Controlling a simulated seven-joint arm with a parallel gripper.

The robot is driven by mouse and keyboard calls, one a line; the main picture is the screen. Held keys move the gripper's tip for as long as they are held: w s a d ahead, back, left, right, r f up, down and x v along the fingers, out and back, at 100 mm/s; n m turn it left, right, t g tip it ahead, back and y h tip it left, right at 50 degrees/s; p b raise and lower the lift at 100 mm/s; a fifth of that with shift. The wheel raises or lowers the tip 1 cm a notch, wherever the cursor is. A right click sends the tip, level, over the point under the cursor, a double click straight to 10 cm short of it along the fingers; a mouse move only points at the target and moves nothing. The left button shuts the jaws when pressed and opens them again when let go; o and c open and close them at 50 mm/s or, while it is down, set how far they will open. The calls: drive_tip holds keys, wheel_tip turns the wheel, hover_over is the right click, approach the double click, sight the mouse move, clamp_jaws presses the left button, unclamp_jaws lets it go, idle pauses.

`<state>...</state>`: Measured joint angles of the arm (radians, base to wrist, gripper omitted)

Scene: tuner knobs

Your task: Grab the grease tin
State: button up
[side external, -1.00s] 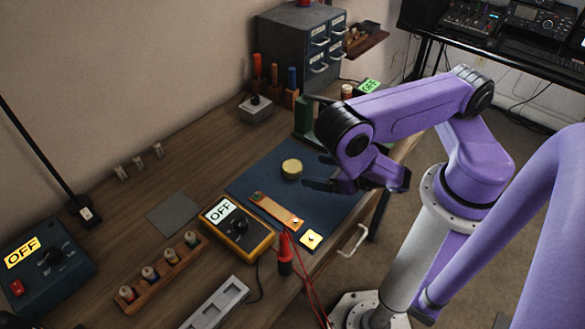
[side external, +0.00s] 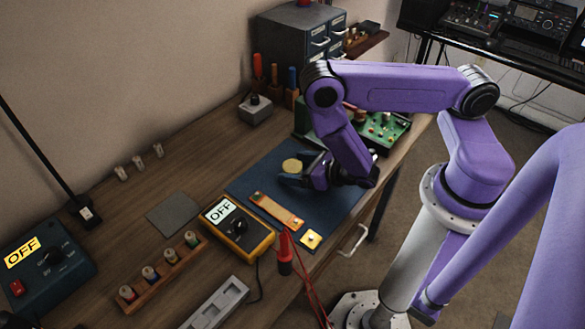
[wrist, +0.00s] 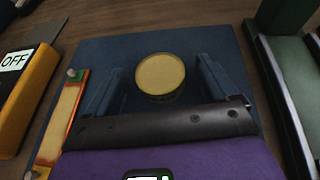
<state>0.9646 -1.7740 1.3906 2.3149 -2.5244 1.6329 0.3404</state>
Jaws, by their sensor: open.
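The grease tin (side external: 292,166) is a small round tin with a yellowish lid, standing on the dark blue mat (side external: 250,181). In the wrist view the tin (wrist: 160,75) sits between the two dark blue fingers, slightly toward their tips. My gripper (side external: 294,172) is low over the mat, with its fingers reaching around the tin from the right. In the wrist view my gripper (wrist: 160,80) is open, with a gap visible on both sides of the tin. The tin's lower side is mostly hidden by its lid and my gripper.
An orange strip (side external: 276,211) and a small yellow square (side external: 311,239) lie on the mat. A yellow meter reading OFF (side external: 240,232) stands to the left. A green board with knobs (side external: 385,128) stands behind my wrist. A cabinet (side external: 300,45) is at the back.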

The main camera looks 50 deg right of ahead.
drive_tip(key=c, duration=1.2)
drive_tip(key=shift+o, duration=0.2)
